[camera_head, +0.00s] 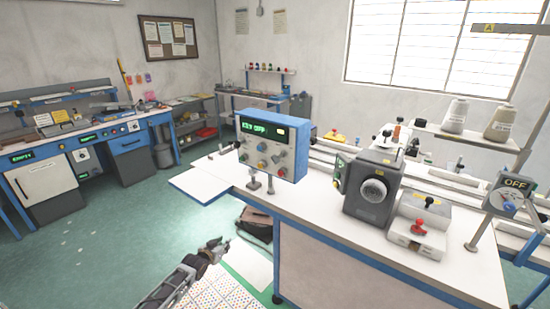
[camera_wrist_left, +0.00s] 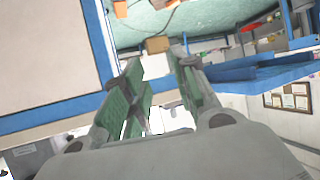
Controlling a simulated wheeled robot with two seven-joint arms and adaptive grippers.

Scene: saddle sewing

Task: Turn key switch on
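A blue-framed control box (camera_head: 301,150) stands on the white worktable in the head view. Its green display (camera_head: 254,129) seems to read "KEY OFF". Several small knobs and buttons sit on its grey face (camera_head: 285,150); which of them is the key switch is too small to tell. My left gripper (camera_head: 224,246) is low in front of the worktable, below and left of the box and apart from it. In the left wrist view its two green-padded fingers (camera_wrist_left: 158,75) stand apart with nothing between them. My right gripper is not in view.
A grey machine with a round handwheel (camera_head: 373,191) stands right of the box, beside a white unit with a red knob (camera_head: 418,227). The worktable's blue edge (camera_head: 340,256) lies near my left arm. Open green floor is on the left.

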